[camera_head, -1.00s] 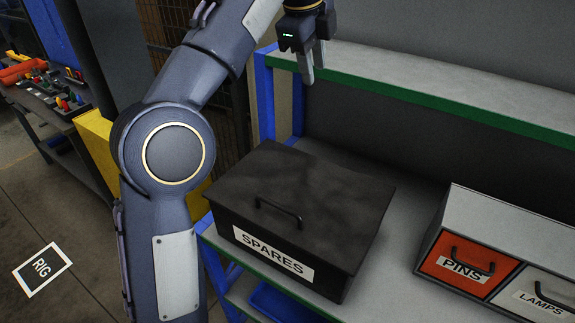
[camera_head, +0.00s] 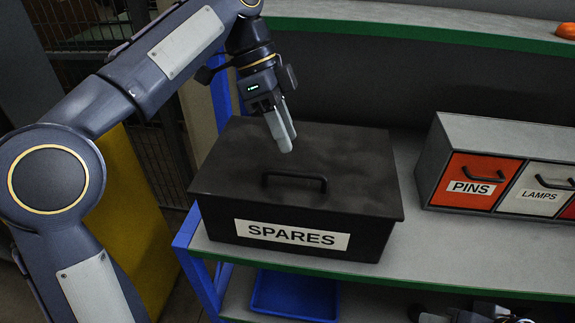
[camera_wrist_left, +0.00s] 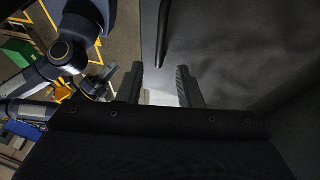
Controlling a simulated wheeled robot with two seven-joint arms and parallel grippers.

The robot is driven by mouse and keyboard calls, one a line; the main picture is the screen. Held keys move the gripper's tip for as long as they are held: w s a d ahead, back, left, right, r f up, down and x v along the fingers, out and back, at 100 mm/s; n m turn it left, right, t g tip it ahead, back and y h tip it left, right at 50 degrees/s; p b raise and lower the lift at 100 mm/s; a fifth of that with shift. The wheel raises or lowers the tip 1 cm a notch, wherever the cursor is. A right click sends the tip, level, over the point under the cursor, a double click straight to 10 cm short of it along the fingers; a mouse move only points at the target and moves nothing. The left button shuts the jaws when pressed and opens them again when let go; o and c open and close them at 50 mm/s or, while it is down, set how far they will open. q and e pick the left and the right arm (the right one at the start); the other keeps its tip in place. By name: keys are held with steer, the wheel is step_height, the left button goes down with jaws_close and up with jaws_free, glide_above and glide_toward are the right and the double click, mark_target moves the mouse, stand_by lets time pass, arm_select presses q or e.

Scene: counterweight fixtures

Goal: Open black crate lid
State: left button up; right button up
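The black crate (camera_head: 219,226), labelled SPARES, stands on the grey workbench shelf in the head view. Its dark lid (camera_head: 350,155) lies shut, with a black bar handle (camera_head: 295,178) near the front. My left gripper (camera_head: 282,138) points down above the lid, behind the handle in the picture and apart from it. In the left wrist view its two fingers (camera_wrist_left: 160,88) stand apart with nothing between them. The handle (camera_wrist_left: 162,38) shows there as a dark bar beyond the fingertips.
A drawer unit (camera_head: 500,135) with PINS (camera_head: 475,183) and LAMPS (camera_head: 538,190) drawers stands to the right of the crate. An upper shelf with a green edge (camera_head: 420,36) runs behind. A blue tray (camera_head: 295,297) sits below. Bare benchtop (camera_head: 480,245) lies in front of the drawers.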

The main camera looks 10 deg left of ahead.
arm_select(q)
steer(key=x, duration=0.6)
steer(key=shift+b, duration=0.4)
steer(key=shift+c, duration=0.3)
jaws_close()
